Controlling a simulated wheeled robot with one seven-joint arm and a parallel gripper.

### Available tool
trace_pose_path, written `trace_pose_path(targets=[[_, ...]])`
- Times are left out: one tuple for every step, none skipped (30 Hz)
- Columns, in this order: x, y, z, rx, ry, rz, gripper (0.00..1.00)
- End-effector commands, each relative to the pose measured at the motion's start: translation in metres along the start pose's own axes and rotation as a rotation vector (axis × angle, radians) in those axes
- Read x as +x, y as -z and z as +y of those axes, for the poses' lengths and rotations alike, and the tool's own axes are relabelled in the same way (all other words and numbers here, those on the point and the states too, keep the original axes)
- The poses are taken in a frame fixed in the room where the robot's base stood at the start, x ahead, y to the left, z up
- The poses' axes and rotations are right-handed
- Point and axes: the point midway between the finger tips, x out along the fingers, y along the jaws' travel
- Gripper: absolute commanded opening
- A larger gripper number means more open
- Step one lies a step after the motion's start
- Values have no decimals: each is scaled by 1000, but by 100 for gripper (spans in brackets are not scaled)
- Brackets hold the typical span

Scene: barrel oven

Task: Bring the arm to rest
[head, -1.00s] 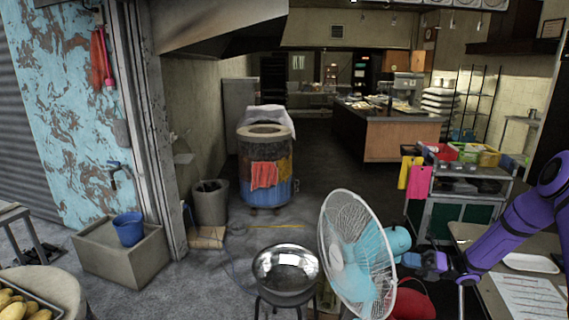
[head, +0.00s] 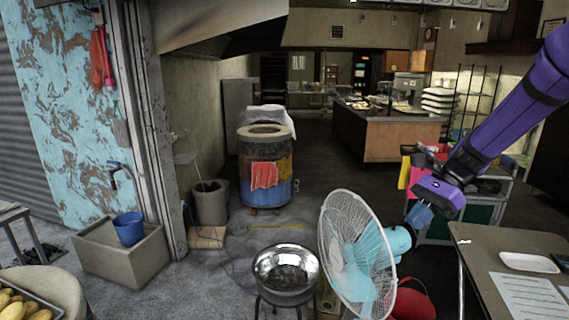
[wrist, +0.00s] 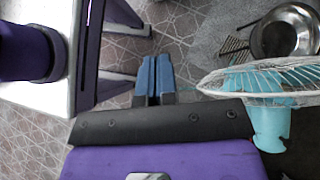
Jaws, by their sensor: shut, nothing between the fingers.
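My gripper (head: 420,214) is at the right in the head view, at the end of my purple arm, pointing downward. It hangs in the air to the right of the fan and above the level of the table. In the wrist view its blue fingers (wrist: 154,78) are together with nothing between them, over the patterned floor.
A fan (head: 358,258) with a teal motor stands left of my gripper; it also shows in the wrist view (wrist: 268,112). A table (head: 485,250) with a white tray (head: 528,262) and papers is at lower right. A cart (head: 480,228) stands behind my arm. A metal bowl (head: 286,272) is left of the fan.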

Motion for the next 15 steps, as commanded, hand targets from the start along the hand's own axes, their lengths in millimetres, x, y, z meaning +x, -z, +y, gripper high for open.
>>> trace_pose_path(targets=[[-4,-12,9,-56,-1,49,0],[-5,-18,14,-89,-3,77,0],[-8,-25,21,-135,-6,115,0],[-9,-30,27,-169,-8,142,0],[-11,-35,32,-201,-11,171,0],[-13,-42,39,-247,-14,208,0],[-15,-46,45,-281,-17,235,0],[-16,-51,51,-314,-20,263,0],[-18,-57,58,-360,-24,299,0],[-19,-62,64,-394,-28,326,0],[-21,-66,70,-428,-31,353,0],[-23,-72,78,-474,-36,390,0],[-24,-75,84,-506,-39,416,0],[-26,-79,90,-540,-43,443,0],[-27,-84,98,-586,-49,479,0]])
